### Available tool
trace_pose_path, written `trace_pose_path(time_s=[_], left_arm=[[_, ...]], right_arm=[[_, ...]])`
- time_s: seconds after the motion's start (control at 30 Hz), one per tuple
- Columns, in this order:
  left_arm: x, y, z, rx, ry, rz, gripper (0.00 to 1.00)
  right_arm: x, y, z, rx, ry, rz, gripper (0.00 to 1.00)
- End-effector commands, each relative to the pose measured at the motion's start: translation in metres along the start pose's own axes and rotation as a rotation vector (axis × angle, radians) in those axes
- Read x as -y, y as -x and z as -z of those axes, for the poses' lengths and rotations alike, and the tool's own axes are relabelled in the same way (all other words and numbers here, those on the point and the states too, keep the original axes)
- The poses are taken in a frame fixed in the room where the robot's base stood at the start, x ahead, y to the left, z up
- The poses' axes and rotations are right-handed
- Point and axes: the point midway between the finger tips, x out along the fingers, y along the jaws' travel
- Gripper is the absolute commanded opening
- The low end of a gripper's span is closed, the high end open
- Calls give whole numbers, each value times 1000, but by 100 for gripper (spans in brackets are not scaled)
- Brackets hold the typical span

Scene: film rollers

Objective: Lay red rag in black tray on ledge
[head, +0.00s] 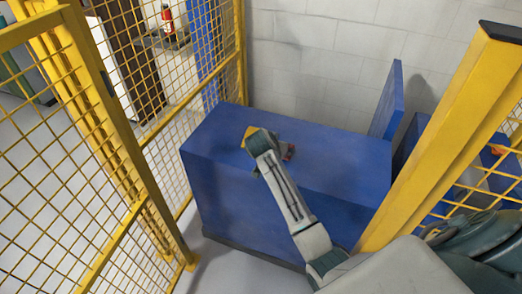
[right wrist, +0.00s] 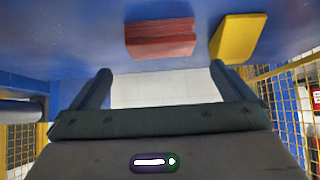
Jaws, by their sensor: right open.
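A red folded piece (right wrist: 160,38), which looks like the red rag, lies on the blue box top (right wrist: 60,40) in the right wrist view. In the head view only a bit of red (head: 290,153) shows beside my right arm. My right gripper (right wrist: 162,84) is open and empty, its fingers apart from the red piece, which appears beyond them and roughly between them. In the head view my arm hides the fingertips. I cannot make out a black tray in either view. My left gripper is not in view.
A yellow block (right wrist: 236,38) lies close beside the red piece; its edge shows in the head view (head: 248,136). Yellow mesh fencing (head: 75,140) stands left, and a yellow post (head: 450,130) stands right. A blue upright panel (head: 387,102) rises behind. The box top's right part is clear.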

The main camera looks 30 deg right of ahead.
Motion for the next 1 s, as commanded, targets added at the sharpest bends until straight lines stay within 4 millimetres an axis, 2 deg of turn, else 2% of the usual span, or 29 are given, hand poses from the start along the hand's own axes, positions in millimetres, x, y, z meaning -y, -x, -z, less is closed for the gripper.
trace_pose_path(time_s=[0.1, 0.23, 0.47, 0.67, 0.8, 1.0], left_arm=[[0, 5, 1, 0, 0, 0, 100], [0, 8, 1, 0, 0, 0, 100], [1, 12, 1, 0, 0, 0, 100], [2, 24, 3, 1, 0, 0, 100], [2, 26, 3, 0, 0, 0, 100], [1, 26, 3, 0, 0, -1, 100]], right_arm=[[-2, -20, 1, 2, 2, -4, 100], [-1, -37, 1, 2, 2, -2, 100], [0, -51, 3, 1, 2, -2, 100], [2, -75, 8, 3, 2, -2, 100], [2, -91, 6, 2, 2, -2, 100], [2, -98, 5, 1, 1, 1, 100]])
